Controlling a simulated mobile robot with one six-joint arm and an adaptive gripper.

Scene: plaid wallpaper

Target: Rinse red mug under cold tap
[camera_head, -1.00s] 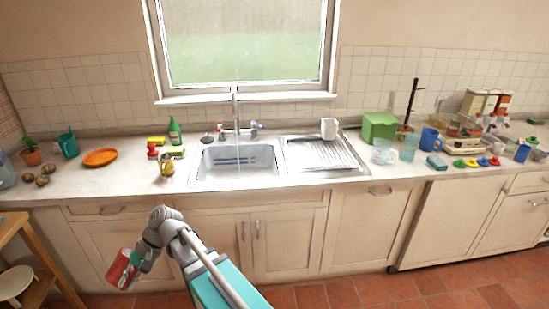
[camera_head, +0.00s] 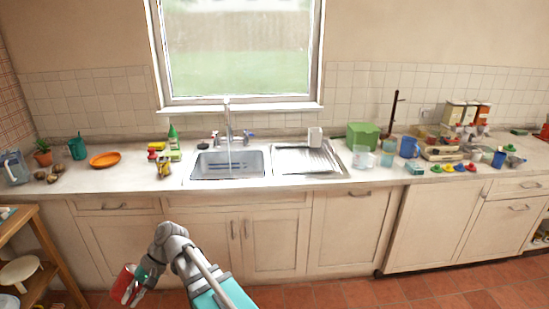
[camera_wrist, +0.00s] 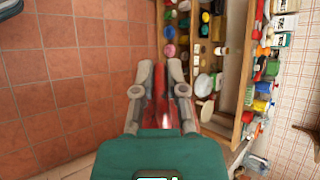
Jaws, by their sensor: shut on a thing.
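My gripper (camera_head: 132,285) is shut on the red mug (camera_head: 122,281) at the lower left, in front of the cabinets and below counter height. In the wrist view the red mug (camera_wrist: 160,97) shows partly between the fingers; its opening cannot be made out. The sink (camera_head: 206,176) is in the counter under the window, up and right of my gripper. The tap (camera_head: 227,118) rises behind it, with a red-marked handle (camera_head: 214,135) and a blue-marked handle (camera_head: 249,133). A thin pale line under the spout may be running water.
A wooden shelf unit (camera_head: 50,268) is close left of my gripper. Open tiled floor (camera_wrist: 55,90) shows in the wrist view.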

